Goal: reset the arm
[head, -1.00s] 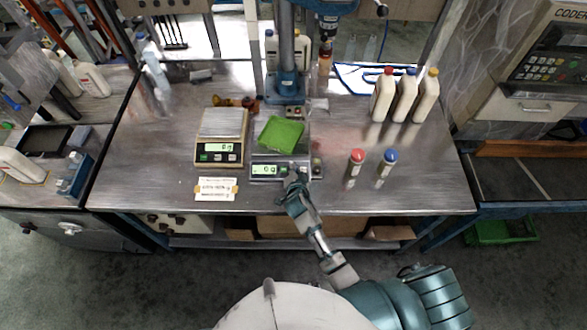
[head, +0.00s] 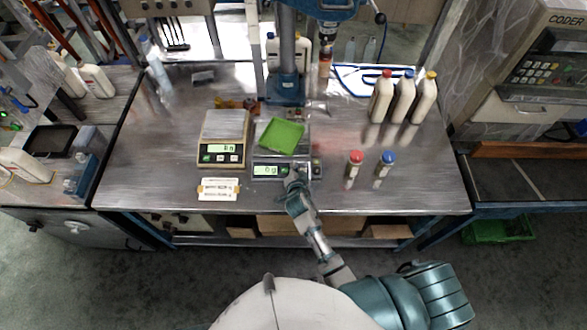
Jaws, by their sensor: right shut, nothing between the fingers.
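My right gripper (head: 294,178) is shut and empty. It is at the front of the right-hand scale (head: 270,171), by its display panel; I cannot tell whether it touches. A green tray (head: 282,136) lies on that scale's plate and looks empty. The scale's display is lit. My right arm reaches up to the bench from the lower right. My left gripper is not in view.
A second scale (head: 222,138) stands to the left, with a label card (head: 218,189) in front. A red-capped bottle (head: 353,168) and a blue-capped bottle (head: 383,168) stand to the right. Three larger bottles (head: 404,98) stand behind them. The bench's front left is clear.

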